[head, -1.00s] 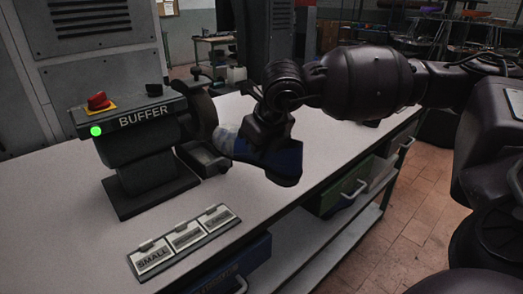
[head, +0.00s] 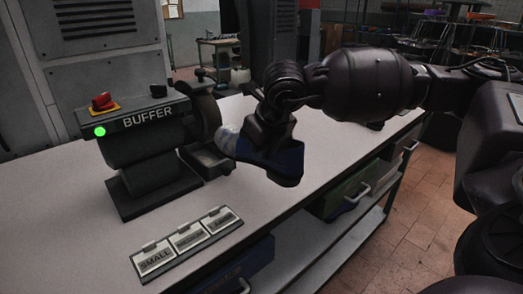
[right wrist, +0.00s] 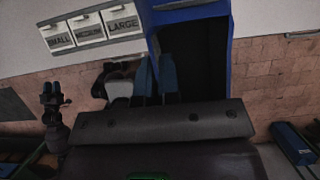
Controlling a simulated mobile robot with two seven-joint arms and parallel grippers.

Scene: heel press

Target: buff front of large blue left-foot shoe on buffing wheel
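The blue shoe (head: 275,163), with a pale front end (head: 228,138), hangs tilted beside the dark buffing wheel (head: 205,111) in the head view. The pale front points at the wheel. I cannot tell whether they touch. My right gripper (head: 270,138) is shut on the shoe from above, and its fingertips are hidden. The buffer (head: 147,140) shows a lit green lamp (head: 100,132) and a red knob (head: 102,101). In the right wrist view my left gripper (right wrist: 51,93) is small and dark, and appears open and empty, away from the bench.
A rack of cards (head: 188,243) marked SMALL, MEDIUM and LARGE lies on the bench (head: 300,213) in front of the buffer. A blue drawer (head: 238,268) and a green drawer (head: 345,192) sit under the bench edge. The bench around the cards is clear.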

